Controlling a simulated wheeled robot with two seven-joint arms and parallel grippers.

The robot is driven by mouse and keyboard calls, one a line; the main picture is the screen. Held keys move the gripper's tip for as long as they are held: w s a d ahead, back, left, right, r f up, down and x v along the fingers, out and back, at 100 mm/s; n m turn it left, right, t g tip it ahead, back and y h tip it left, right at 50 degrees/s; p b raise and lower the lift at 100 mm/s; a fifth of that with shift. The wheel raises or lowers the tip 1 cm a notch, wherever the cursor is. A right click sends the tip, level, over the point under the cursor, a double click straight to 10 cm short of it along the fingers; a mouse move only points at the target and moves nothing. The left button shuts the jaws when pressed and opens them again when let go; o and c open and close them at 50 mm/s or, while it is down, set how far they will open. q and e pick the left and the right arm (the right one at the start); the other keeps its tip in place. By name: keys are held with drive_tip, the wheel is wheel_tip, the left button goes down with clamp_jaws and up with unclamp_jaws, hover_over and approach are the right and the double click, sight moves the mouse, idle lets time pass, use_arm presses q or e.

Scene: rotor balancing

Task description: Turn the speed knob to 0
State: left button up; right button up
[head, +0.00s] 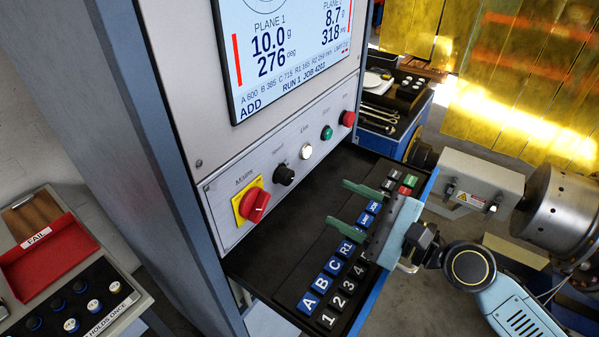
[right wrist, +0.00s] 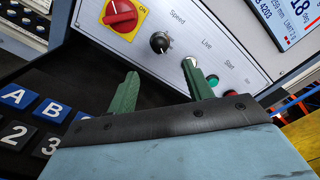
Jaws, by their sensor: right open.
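The speed knob (head: 284,175) is a small black knob on the light grey control panel, between the red main switch (head: 254,204) and the white Live lamp (head: 306,151). In the right wrist view the speed knob (right wrist: 160,42) sits under the label "Speed", ahead of the fingers. My right gripper (head: 340,205) is open and empty, its two green fingers pointing toward the panel above the keyboard shelf. In the right wrist view its fingers (right wrist: 160,85) stand apart, with the knob beyond the gap between them, not touched. My left gripper is not in view.
A black keyboard shelf (head: 265,262) with several labelled keys juts out below the panel. A green Start button (head: 327,132) and a red button (head: 348,118) are right of the Live lamp. The display (head: 290,50) is above. A red tray (head: 45,258) stands at left.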

sight(290, 179)
drive_tip(key=p+x, duration=0.1)
drive_tip(key=x, duration=0.8)
drive_tip(key=shift+w+a+p, duration=0.1)
drive_tip(key=shift+a+p, duration=0.1)
drive_tip(key=shift+p, duration=0.2)
drive_tip(key=shift+w+a, duration=0.25)
drive_tip(key=shift+a, duration=0.05)
drive_tip(key=shift+c, duration=1.1)
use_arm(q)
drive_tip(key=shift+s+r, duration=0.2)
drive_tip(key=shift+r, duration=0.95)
use_arm(e)
drive_tip(key=c, duration=0.7)
